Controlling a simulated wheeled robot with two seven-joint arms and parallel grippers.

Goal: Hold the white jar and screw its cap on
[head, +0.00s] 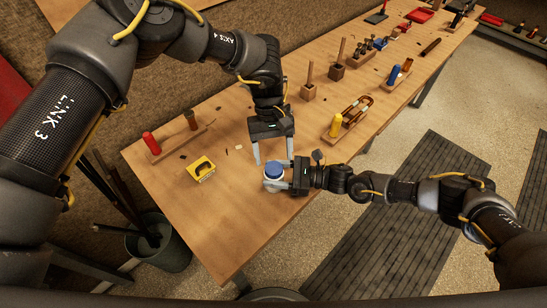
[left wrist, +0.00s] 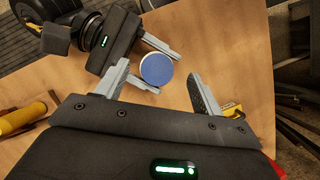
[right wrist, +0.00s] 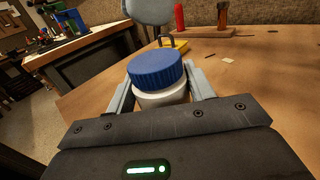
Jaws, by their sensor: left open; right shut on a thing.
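The white jar (right wrist: 162,97) is upright at the near part of the workbench, with the ribbed blue cap (right wrist: 156,69) on its top. I cannot tell how far the cap is threaded. My right gripper (head: 274,178) is shut on the jar, one finger on each side of its white body. My left gripper (head: 273,159) points down over the jar, open and empty. In the left wrist view the blue cap (left wrist: 157,69) lies between the left fingers, with gaps on both sides. The jar's body is mostly hidden there.
A yellow and black item (head: 201,169) lies left of the jar. A wooden rack (head: 178,143) with a red-handled tool stands behind it. Several racks and tools stand along the bench to the right. A bin (head: 160,243) stands on the floor at the left. The bench's near edge is close.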

